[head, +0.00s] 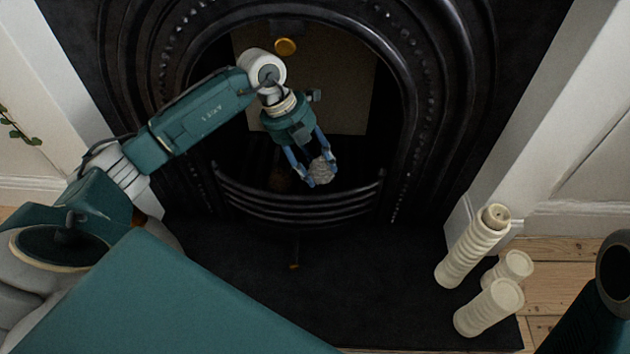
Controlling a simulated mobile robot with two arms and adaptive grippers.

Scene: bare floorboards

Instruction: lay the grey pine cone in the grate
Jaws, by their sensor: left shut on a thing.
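The grey pine cone (321,170) is held between the blue fingers of my left gripper (314,174), which is shut on it. The gripper points downward inside the fireplace opening, over the black grate (300,205) with its curved front bars. The cone appears above or just behind the front bars; its exact height over the grate floor is hard to tell. My right gripper is not in view.
A black cast-iron arch (425,100) surrounds the opening on both sides. Three cream ribbed candles or pillars (468,250) stand at the hearth's right. White surround panels flank the fireplace.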

